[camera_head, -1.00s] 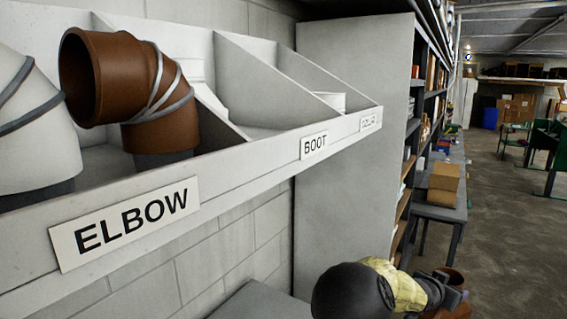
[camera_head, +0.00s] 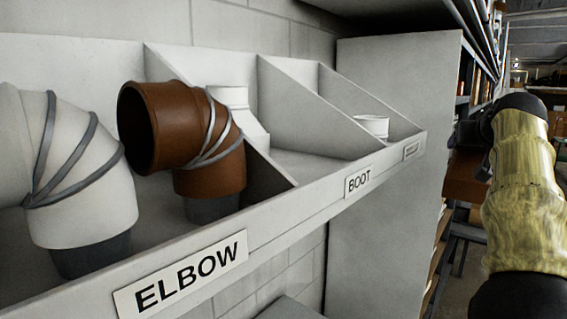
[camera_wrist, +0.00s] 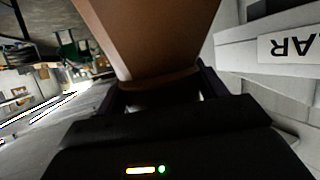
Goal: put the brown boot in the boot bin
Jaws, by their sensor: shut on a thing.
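My gripper (camera_wrist: 158,92) is shut on the brown boot (camera_wrist: 150,38), which fills the top middle of the wrist view. In the head view the boot (camera_head: 462,178) is a brown patch at the right, partly hidden by my arm, and my gripper there is mostly hidden. The boot bin (camera_head: 320,166) is the compartment behind the BOOT label (camera_head: 358,181). A white fitting (camera_head: 236,112) stands at its back left, and its front is bare. The held boot is in the air, right of the bins and apart from them.
Left of the boot bin, the ELBOW bin (camera_head: 190,275) holds a brown elbow (camera_head: 180,135) and a white elbow (camera_head: 75,180). A white collar (camera_head: 372,125) sits in the bin on the right. Sloped dividers (camera_head: 300,100) separate the bins. A grey panel (camera_head: 390,85) stands behind.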

